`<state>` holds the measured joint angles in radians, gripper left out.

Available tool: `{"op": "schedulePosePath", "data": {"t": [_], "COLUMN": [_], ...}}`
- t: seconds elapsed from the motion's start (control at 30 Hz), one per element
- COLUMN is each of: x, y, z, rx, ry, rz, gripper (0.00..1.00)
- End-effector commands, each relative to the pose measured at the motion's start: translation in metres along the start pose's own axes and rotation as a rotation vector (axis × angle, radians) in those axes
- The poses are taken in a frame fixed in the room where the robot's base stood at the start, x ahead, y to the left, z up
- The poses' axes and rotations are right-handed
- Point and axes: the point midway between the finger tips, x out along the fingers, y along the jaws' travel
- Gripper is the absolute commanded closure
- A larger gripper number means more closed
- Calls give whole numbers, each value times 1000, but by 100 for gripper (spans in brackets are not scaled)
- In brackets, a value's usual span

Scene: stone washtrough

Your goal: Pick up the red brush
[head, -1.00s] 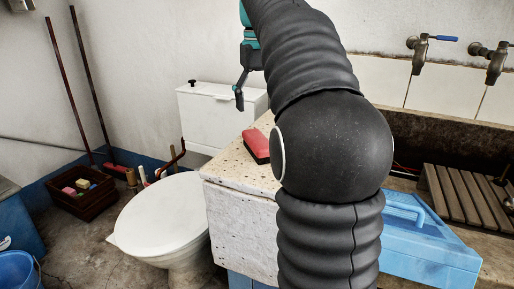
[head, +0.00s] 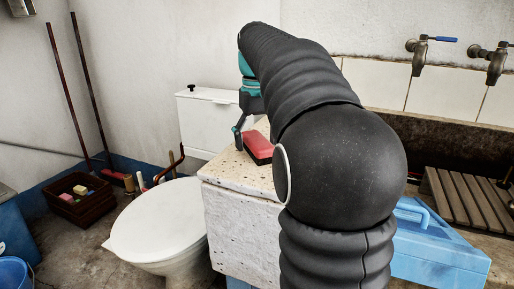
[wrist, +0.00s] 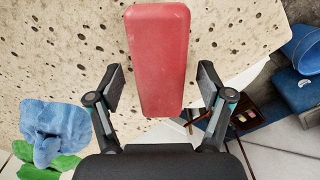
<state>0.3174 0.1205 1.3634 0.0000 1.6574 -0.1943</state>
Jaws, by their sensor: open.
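The red brush (head: 259,146) lies on the speckled stone top (head: 228,169), near its left end, with its red back up and a dark underside showing in the head view. In the wrist view the red brush (wrist: 159,60) runs lengthwise from the top edge down between the fingers. My gripper (wrist: 158,88) is open, with one finger on each side of the brush's near end and a visible gap on both sides. In the head view my gripper (head: 239,136) is at the brush's left end, partly hidden by my arm.
A blue toolbox (head: 435,250) stands right of my arm, by a slatted wooden rack (head: 470,205). A toilet (head: 155,222) is at left, below the stone top. A blue cloth (wrist: 52,128) and green cloth (wrist: 48,165) show in the wrist view. Taps (head: 418,50) are on the wall.

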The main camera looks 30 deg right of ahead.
Motion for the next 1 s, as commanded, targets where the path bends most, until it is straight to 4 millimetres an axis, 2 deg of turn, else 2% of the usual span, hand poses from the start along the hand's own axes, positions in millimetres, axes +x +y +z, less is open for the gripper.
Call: {"op": "schedulePosePath", "data": {"t": [0.1,0.13,0.37,0.4,0.43,0.47,0.77,0.87,1.0], "x": [0,-1,0,0,-1,-1,-5,-13,-36], "y": [0,0,0,0,0,0,0,0,0], "z": [0,0,0,0,0,0,0,0,-1], "rx": [0,0,0,0,0,0,0,-1,0], "ry": [0,0,0,0,0,0,0,0,3], "rz": [0,0,0,0,0,0,0,0,1], "gripper": [21,26,83,88,88,94,94,94,94]}}
